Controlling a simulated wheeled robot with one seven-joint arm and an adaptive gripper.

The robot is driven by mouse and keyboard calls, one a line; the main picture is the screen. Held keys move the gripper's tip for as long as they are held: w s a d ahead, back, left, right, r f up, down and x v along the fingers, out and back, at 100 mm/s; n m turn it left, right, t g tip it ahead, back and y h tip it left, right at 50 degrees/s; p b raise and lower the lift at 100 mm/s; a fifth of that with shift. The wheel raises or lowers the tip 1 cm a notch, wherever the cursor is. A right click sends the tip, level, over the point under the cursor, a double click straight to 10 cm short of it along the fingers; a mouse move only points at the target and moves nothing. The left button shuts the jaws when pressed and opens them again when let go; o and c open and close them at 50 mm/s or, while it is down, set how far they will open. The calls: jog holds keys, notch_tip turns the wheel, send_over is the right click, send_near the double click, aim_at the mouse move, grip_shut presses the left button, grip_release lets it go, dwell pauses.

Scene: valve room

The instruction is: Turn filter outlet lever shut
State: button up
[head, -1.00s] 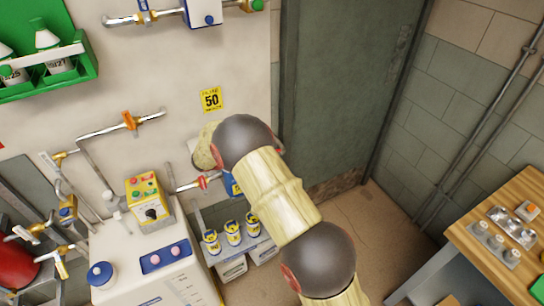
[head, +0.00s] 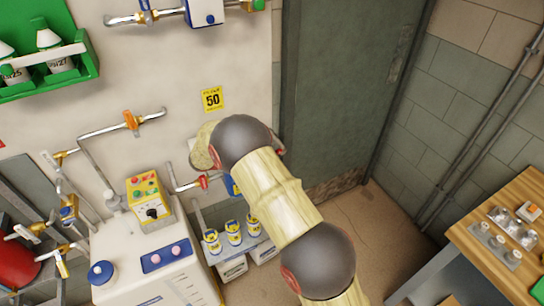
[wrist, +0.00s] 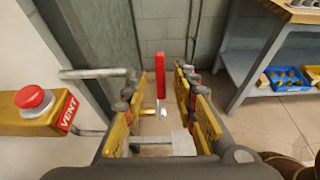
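A red lever handle (wrist: 160,75) stands upright in the wrist view, above a brass-coloured fitting (wrist: 150,112). I cannot read a label on it, so I cannot confirm it is the filter outlet lever. My gripper (wrist: 163,88) is open, with one yellow finger on each side of the lever. The fingers look apart from the handle, and its depth between them is hard to judge. In the head view my arm hides the gripper. A red valve handle (head: 203,181) shows on a pipe left of my arm there; I cannot tell if it is the same lever.
A yellow box with a red VENT button (wrist: 34,97) is close on the left in the wrist view. A grey pipe (wrist: 95,73) runs beside the left finger. A workbench (head: 500,235) stands at the right. A white machine (head: 155,265) and several small tins (head: 233,233) are at lower left.

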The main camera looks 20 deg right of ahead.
jog(key=v, duration=1.1)
jog(key=shift+c, duration=0.3)
